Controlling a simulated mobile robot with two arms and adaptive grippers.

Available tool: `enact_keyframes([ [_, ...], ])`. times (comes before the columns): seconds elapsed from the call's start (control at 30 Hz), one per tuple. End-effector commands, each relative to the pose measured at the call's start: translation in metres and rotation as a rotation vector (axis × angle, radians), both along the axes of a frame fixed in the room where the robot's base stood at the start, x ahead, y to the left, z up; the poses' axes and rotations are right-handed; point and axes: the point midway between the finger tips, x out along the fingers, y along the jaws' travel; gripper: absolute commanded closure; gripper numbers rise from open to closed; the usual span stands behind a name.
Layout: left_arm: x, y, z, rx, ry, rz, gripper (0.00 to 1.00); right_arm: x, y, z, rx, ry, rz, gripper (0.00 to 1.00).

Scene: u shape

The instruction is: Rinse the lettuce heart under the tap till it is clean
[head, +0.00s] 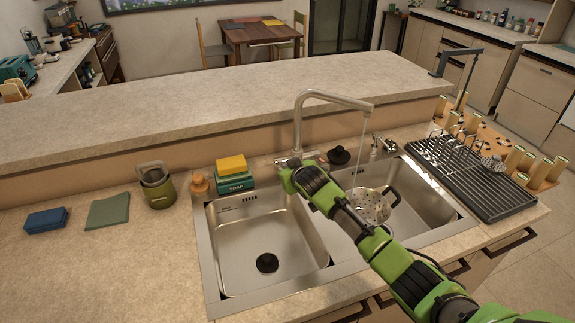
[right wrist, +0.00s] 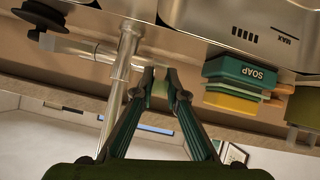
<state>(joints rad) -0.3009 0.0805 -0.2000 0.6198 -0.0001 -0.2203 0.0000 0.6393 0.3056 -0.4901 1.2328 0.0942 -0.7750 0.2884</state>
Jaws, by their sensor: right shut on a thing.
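My right arm reaches over the divider between the basins. My right gripper (head: 284,162), partly hidden behind its wrist in the head view, is beside the base of the tap (head: 299,125). A thin stream of water (head: 361,150) runs from the spout into the right basin (head: 425,205), to the right of the gripper. My left gripper is not in view.
A metal colander (head: 370,207) is in the right basin. The left basin (head: 250,235) is empty. A yellow sponge on a green soap box (head: 235,182) stands left of the tap. A black drying rack (head: 480,185) is at the right. The left counter is mostly free.

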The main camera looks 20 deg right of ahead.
Motion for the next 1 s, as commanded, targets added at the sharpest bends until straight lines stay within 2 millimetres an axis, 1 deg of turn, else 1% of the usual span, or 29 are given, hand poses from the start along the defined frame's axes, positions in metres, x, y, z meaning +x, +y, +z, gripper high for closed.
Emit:
enact_keyframes([
  [0.03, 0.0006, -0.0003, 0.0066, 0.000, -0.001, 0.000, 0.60, 0.0008, 0.0003, 0.0048, 0.000, 0.009, 0.000, 1.00],
  [0.07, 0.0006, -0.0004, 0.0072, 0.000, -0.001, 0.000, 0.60, 0.0008, 0.0005, 0.0044, 0.001, 0.015, 0.001, 1.00],
  [0.4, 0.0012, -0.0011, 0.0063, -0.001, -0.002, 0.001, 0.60, 0.0008, 0.0007, 0.0021, 0.000, 0.021, 0.002, 1.00],
  [0.43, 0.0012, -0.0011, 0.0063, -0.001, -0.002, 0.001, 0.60, 0.0008, 0.0007, 0.0021, 0.000, 0.021, 0.002, 0.85],
  [0.5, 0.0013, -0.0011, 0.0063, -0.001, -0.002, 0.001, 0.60, 0.0008, 0.0007, 0.0022, 0.000, 0.021, 0.002, 0.70],
  [0.87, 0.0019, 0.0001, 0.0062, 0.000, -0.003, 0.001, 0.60, -0.0001, 0.0004, 0.0025, 0.000, 0.021, 0.001, 0.70],
  [1.0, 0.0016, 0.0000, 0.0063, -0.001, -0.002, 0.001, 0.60, -0.0061, 0.0002, 0.0072, 0.000, 0.019, 0.001, 0.70],
])
